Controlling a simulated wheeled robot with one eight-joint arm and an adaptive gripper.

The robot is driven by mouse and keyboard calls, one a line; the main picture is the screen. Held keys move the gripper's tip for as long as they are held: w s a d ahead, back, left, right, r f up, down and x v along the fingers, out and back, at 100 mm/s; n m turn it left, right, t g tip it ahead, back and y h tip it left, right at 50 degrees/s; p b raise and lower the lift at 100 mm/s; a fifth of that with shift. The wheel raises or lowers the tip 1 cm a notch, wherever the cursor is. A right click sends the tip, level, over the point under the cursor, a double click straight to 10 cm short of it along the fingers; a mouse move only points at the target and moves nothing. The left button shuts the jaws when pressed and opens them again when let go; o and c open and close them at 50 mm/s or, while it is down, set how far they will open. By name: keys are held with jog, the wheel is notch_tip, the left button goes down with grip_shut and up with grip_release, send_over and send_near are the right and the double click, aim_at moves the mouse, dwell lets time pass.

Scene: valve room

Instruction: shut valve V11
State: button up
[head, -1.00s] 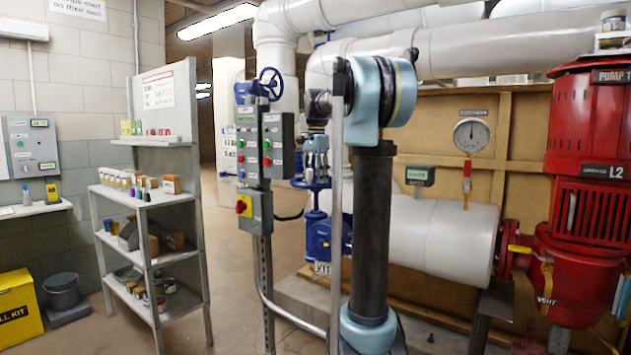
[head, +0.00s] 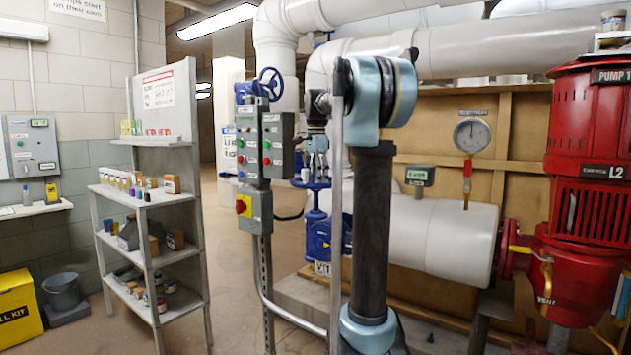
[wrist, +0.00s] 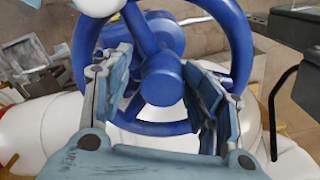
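The blue valve body (head: 322,238) stands behind the control post in the head view, with a tag (head: 322,268) that reads V11. Its blue handwheel (head: 311,184) lies roughly level on top. My gripper (head: 316,150) is just above the wheel, pointing down, partly hidden by the post and my arm. In the wrist view the handwheel (wrist: 235,60) fills the middle, with its round hub (wrist: 161,79) between my fingers. My gripper (wrist: 158,68) is open, its fingers well apart over the near part of the wheel. I cannot tell whether they touch the rim or spokes.
Another blue handwheel (head: 270,83) is higher up. A white pipe (head: 440,235) and red pump (head: 600,170) are right. Shelves (head: 150,200) stand left.

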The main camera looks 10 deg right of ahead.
jog(key=shift+w+r, duration=0.2)
jog(key=shift+r, duration=3.05)
jog(key=n, duration=0.5)
jog(key=shift+n, duration=0.4)
jog(key=shift+s+f, duration=0.1)
jog(key=shift+f, duration=3.15)
